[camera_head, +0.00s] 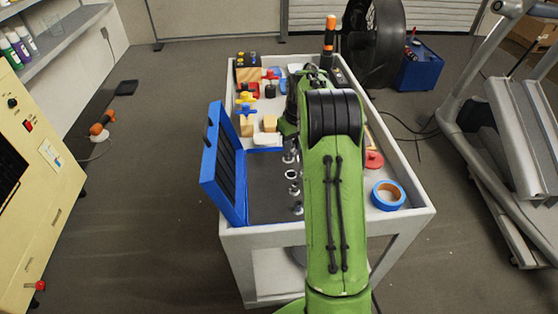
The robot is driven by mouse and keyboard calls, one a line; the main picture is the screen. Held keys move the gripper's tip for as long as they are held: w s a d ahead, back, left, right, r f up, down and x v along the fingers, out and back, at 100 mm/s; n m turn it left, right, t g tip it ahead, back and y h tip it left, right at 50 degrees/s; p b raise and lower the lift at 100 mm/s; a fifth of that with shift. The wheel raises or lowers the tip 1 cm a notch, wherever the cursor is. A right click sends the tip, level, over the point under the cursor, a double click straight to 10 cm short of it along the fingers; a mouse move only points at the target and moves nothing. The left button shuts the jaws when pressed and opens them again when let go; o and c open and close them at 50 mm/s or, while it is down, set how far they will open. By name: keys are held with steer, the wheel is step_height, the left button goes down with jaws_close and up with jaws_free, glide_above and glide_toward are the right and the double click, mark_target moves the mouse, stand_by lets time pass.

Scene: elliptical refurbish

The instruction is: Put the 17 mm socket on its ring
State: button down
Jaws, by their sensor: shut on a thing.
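An open blue case (240,211) lies on the near left part of the cart, its lid (222,165) standing up at the left. Several small metallic sockets stand in a row on its dark mat (262,188), among them one near the back (290,157), one in the middle (292,175) and one near the front (298,208). I cannot read sizes, so I cannot tell which is the 17 mm socket or which ring is its own. My green arm covers the right part of the case. My gripper's fingers and anything in them are hidden behind the arm.
The grey cart (418,208) has a raised rim. A roll of blue tape (388,194) and a red round thing (374,160) lie right of my arm. Colourful blocks and tools crowd the back left.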

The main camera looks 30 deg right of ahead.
mark_target(290, 174)
step_height(290, 174, down, 10)
steer(key=b, duration=0.2)
steer(key=shift+s+b, duration=0.15)
steer(key=shift+b, duration=0.25)
steer(key=shift+r, duration=0.1)
steer(key=c, duration=0.9)
jaws_free()
steer(key=shift+o, duration=0.2)
